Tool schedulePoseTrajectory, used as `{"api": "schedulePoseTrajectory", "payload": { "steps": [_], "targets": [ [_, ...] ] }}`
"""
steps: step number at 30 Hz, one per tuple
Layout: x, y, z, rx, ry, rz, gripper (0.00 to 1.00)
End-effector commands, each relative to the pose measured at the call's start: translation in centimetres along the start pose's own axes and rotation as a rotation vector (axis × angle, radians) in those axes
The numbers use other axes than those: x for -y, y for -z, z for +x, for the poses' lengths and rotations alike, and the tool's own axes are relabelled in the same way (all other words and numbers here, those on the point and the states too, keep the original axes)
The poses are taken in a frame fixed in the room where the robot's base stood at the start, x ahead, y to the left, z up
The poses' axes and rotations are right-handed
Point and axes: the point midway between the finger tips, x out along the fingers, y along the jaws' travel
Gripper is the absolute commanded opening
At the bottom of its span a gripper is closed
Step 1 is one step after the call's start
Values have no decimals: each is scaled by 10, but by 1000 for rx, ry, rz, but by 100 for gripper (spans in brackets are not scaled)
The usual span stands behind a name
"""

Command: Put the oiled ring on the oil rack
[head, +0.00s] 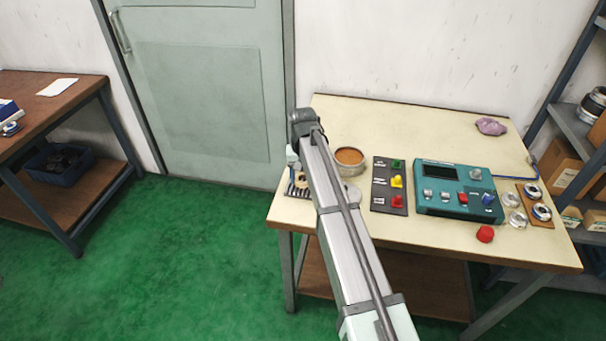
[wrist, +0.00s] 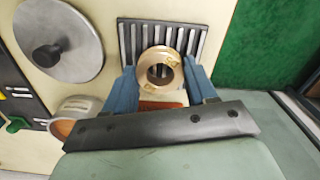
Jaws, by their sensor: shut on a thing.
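The oiled ring (wrist: 160,51), shiny and brass-coloured, sits between the two blue fingers of my gripper (wrist: 161,76) in the wrist view. My gripper is shut on it. The oil rack (wrist: 128,34), a dark frame with pale slats, lies behind the ring, which overlaps the rack's near part. I cannot tell whether the ring touches the slats. In the head view the rack (head: 298,193) shows at the table's left front corner, and my arm hides most of the gripper and ring.
An oil bowl (head: 349,158) stands just right of my arm. Beyond it are a switch panel (head: 380,187), a teal meter box (head: 455,187), a red cap (head: 485,234) and loose rings (head: 517,218). A round knobbed lid (wrist: 82,60) lies beside the rack. The table's left edge is close.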

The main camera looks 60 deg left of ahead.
Motion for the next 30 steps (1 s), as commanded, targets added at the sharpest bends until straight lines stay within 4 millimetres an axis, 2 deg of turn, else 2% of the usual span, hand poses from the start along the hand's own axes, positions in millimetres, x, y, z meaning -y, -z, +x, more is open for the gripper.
{"api": "schedulePoseTrajectory", "payload": {
  "steps": [30],
  "targets": [
    [0,0,8,-1,0,0,18]
  ]
}}
